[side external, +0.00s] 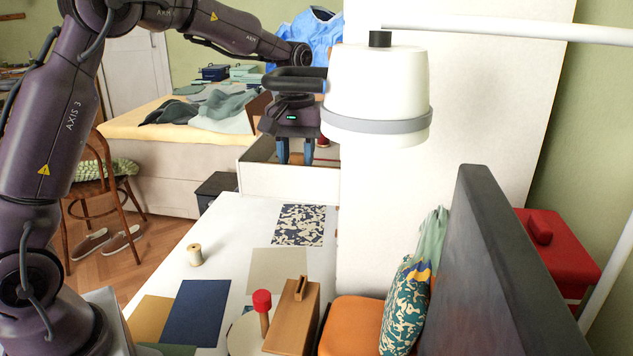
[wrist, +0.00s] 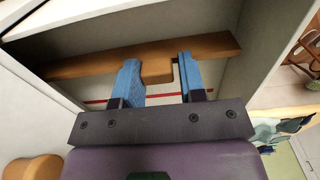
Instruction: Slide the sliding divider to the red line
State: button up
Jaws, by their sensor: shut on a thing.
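The sliding divider (wrist: 85,65) is a brown wooden bar across a white-walled box in the wrist view. A short block-like tab sticks out from its middle. My gripper (wrist: 158,70) has its two blue fingers on either side of this tab and is shut on it. The red line (wrist: 175,94) runs across the pale box floor on the near side of the divider in the wrist view, apart from the bar and partly hidden by my fingers.
The white box (side external: 288,183) stands at the far end of a white table (side external: 225,230). A white lamp (side external: 378,95) hangs to the right of my gripper. A wooden spool (side external: 195,254), fabric swatches (side external: 297,225) and a wooden block (side external: 292,320) lie nearer.

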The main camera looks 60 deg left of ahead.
jog(key=shift+f, duration=0.35)
jog(key=shift+c, duration=0.3)
jog(key=shift+w+a, duration=0.75)
jog(key=shift+a, duration=0.15)
jog(key=shift+c, duration=0.3)
jog(key=shift+w+a, duration=0.5)
jog(key=shift+w, duration=0.1)
jog(key=shift+w+a, duration=1.4)
jog(key=shift+a, duration=0.05)
jog(key=shift+w+a, duration=1.05)
